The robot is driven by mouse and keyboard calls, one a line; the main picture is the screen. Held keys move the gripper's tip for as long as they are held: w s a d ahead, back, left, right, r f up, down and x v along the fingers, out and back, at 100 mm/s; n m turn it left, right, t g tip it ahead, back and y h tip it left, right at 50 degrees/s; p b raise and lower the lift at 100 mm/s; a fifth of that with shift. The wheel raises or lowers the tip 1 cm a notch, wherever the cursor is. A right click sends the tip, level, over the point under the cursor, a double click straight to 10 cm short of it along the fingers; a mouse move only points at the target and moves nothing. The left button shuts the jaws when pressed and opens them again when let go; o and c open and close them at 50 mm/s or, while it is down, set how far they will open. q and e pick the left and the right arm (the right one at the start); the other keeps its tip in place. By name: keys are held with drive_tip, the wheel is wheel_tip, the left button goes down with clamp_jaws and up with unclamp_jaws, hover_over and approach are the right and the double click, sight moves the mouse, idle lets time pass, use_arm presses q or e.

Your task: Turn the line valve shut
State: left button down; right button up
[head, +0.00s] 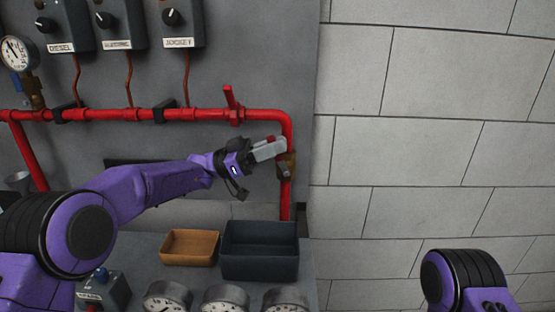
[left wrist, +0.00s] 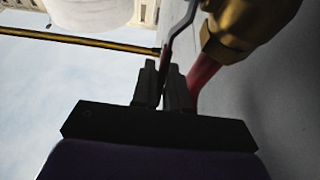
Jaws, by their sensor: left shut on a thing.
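A brass valve body (head: 286,166) sits on the vertical red pipe at the right end of the pipework. It also shows close up in the left wrist view (left wrist: 245,25). My left gripper (head: 272,148) is beside the valve, on its left. Its fingers (left wrist: 165,85) are shut on a thin lever handle (left wrist: 180,28) that runs up beside the brass body. In the head view the fingers hide most of this handle; a bit of red shows above them. My right gripper is out of view; only part of my right arm shows at the lower right.
A red lever (head: 230,97) stands up from the horizontal red pipe (head: 205,114). Control boxes, including a JOCKEY box (head: 178,22), and a gauge (head: 15,52) are above. An orange tray (head: 190,260), a dark bin (head: 260,268) and several gauges lie below. The right wall is bare.

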use_arm(q)
drive_tip(key=shift+a+f+h+b, duration=0.25)
drive_tip(key=shift+a+h+b, duration=0.35)
drive_tip(key=shift+b, duration=0.55)
drive_tip(key=shift+a+f+h+b, duration=0.25)
drive_tip(key=shift+h+b, duration=0.55)
drive_tip(key=shift+b, duration=0.35)
drive_tip(key=shift+r, duration=0.1)
drive_tip(key=c, duration=1.2)
unclamp_jaws()
drive_tip(key=shift+b+v, duration=1.25)
drive_tip(key=shift+v, duration=4.05)
